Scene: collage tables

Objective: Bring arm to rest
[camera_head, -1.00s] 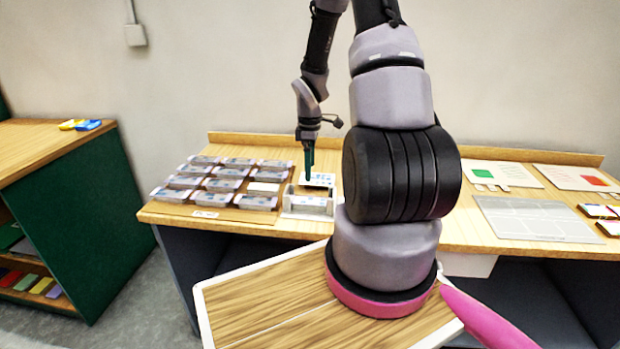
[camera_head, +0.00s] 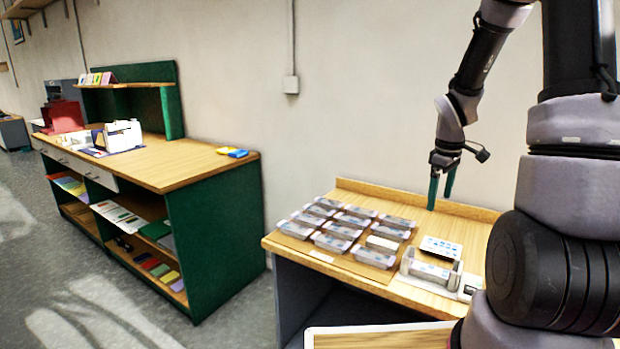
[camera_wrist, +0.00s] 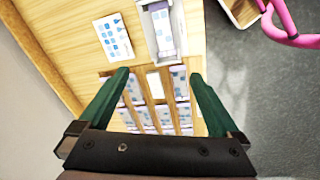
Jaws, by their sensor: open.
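My gripper (camera_head: 441,190) has two green fingers, spread apart and empty. It hangs above the back of the wooden table (camera_head: 440,303), to the right of the grey trays (camera_head: 345,228). My arm rises from the right side of the head view. In the wrist view my gripper (camera_wrist: 164,88) is open above the table, with several trays (camera_wrist: 150,116) showing between and beyond its fingers. Nothing is held between the fingers.
A printed card (camera_head: 441,247) lies behind a clear holder (camera_head: 430,268) on the table. A green cabinet (camera_head: 217,240) with a wooden top stands to the left, with blue and yellow items (camera_head: 232,152) on it.

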